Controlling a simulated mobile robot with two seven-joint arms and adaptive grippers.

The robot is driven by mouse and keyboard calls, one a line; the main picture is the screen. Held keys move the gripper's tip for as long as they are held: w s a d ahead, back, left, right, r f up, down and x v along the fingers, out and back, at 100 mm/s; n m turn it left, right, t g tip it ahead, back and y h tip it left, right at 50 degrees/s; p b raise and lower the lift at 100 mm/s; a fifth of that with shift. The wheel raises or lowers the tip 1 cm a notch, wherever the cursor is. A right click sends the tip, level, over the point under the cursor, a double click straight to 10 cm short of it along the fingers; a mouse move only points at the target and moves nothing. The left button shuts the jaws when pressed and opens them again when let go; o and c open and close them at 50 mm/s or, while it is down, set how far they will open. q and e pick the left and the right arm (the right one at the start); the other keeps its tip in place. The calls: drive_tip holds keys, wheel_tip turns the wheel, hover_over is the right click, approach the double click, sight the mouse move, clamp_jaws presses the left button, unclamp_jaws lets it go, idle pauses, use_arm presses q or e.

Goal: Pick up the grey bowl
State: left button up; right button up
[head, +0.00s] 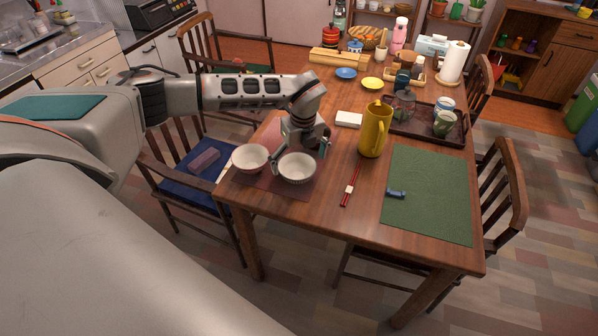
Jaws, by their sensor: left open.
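The grey bowl (297,169) stands upright on the dark red placemat (301,195) at the table's near left. It has a pale inside and a patterned grey rim. My left gripper (299,153) is open at the bowl's far side, with its fingers pointing down, one toward the left rim and one toward the right. I cannot tell whether they touch the bowl. A reddish bowl with a pale inside (251,158) stands just left of the grey bowl. My right gripper is not in view.
A yellow pitcher (375,130) stands right of my gripper. Red chopsticks (351,183) lie right of the bowls, before a green placemat (428,205) with a small blue rest (396,193). A dark tray (452,133) with cups is behind. A white box (349,119) lies near the pitcher.

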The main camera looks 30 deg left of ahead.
sight(297, 176)
use_arm(q)
drive_tip(key=f, duration=0.3)
drive_tip(key=a+f, duration=0.1)
drive_tip(key=f, duration=0.1)
drive_tip(key=shift+w, duration=0.2)
drive_tip(key=shift+c, duration=0.4)
drive_tip(key=c, duration=1.2)
drive_tip(key=shift+r, duration=0.1)
